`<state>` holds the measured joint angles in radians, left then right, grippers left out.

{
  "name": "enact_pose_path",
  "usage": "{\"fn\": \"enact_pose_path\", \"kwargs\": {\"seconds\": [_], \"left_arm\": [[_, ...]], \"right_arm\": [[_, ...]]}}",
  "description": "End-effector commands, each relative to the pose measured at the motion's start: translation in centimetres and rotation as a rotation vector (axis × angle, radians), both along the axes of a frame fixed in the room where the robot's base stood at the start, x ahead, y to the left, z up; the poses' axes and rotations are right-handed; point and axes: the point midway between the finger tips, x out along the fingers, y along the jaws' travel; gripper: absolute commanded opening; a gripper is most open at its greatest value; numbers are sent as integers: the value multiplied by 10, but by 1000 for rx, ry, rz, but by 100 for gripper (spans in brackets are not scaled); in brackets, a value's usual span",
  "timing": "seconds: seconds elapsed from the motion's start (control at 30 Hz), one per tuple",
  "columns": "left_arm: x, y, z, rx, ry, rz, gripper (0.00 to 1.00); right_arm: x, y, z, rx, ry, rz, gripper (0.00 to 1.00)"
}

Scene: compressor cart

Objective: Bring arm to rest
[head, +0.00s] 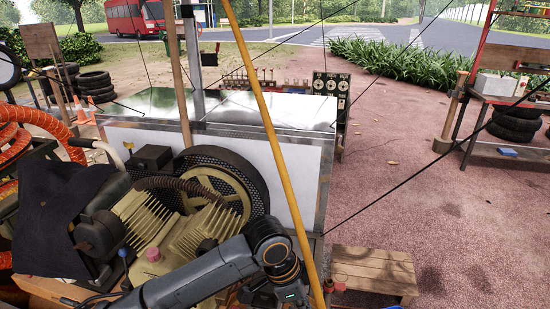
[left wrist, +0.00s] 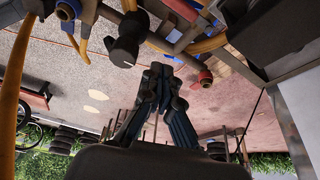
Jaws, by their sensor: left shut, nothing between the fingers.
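My left arm (head: 215,272) comes in at the bottom of the head view, in front of the compressor (head: 165,225), with its dark joint bent beside a yellow pole. Its gripper is outside the head view. In the left wrist view my left gripper (left wrist: 158,75) is shut, its fingertips together with nothing between them. Yellow pipes and a dark valve-like fitting (left wrist: 125,45) show beyond and above it; I cannot tell whether the fingertips touch any of them. My right arm and gripper are in neither view.
The yellow pole (head: 258,95) and thin dark cables cross the space before me. A metal-topped white cabinet (head: 265,108) stands behind the compressor. Orange hoses (head: 30,125) are at left, a wooden stool (head: 372,268) at lower right. Open reddish ground lies to the right.

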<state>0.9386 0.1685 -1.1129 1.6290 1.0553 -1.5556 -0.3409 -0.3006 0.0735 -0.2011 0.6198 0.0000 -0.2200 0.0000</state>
Motion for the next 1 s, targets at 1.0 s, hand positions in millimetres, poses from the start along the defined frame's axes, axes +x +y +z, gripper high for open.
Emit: {"fn": "enact_pose_path", "kwargs": {"seconds": [1.0], "left_arm": [[-148,225,-102,-83,42,1224,0]], "right_arm": [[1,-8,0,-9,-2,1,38]]}}
